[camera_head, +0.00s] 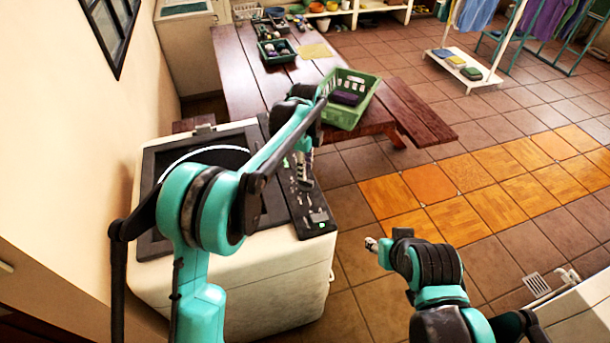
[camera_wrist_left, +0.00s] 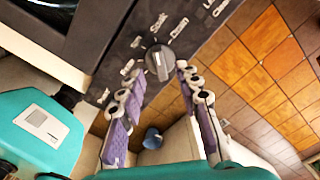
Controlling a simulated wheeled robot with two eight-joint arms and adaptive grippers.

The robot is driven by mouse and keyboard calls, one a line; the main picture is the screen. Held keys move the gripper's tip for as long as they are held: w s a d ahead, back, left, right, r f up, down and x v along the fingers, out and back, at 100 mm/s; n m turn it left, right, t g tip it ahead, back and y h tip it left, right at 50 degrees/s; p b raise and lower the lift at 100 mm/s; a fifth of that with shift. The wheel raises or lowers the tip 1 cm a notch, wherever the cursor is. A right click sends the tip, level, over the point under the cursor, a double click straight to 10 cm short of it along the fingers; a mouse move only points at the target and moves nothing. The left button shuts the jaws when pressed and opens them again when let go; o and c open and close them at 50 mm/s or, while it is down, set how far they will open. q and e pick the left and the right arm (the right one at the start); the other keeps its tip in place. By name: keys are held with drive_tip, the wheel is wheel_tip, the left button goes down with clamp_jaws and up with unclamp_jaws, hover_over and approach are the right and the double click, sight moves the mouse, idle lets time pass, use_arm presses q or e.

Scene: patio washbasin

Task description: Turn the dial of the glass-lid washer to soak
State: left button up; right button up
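The white washer (camera_head: 250,285) with a dark-framed glass lid stands at the left, its black control panel (camera_head: 318,212) along its right side. In the left wrist view the round grey dial (camera_wrist_left: 160,61) shows on the panel, with a pale line on its face. Printed labels surround it; one looks like "Soak". Which label the line points to is unclear. My left gripper (camera_head: 304,180) is over the panel. In the left wrist view its purple-padded fingers (camera_wrist_left: 161,78) are apart, with the dial just beyond and between the tips; contact is unclear. My right gripper (camera_head: 372,244) is over the floor, mostly hidden.
A wooden table (camera_head: 235,75) holds a green basket (camera_head: 345,115) and trays behind the washer. A wall borders the washer's left. A white fixture (camera_head: 580,315) is at the lower right. Tiled floor lies open at the right.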

use_arm(q)
wheel_tip(320, 180, up, 8)
drive_tip(key=shift+f, duration=0.25)
drive_tip(key=shift+a, duration=0.1)
drive_tip(key=s+a+n+t+b, duration=0.4)
drive_tip(key=s+a+n+b, duration=0.2)
drive_tip(key=s+a+n, duration=0.7)
drive_tip(key=s+a+f+n+t+b, duration=0.3)
drive_tip(key=s+f+n, duration=0.6)
drive_tip(key=s+f, duration=0.3)
drive_tip(key=s+a+b, duration=0.1)
drive_tip(key=s, duration=0.2)
drive_tip(key=shift+s+a, duration=0.3)
drive_tip(key=shift+a, duration=0.05)
drive_tip(key=shift+f, duration=0.1)
idle(0.4)
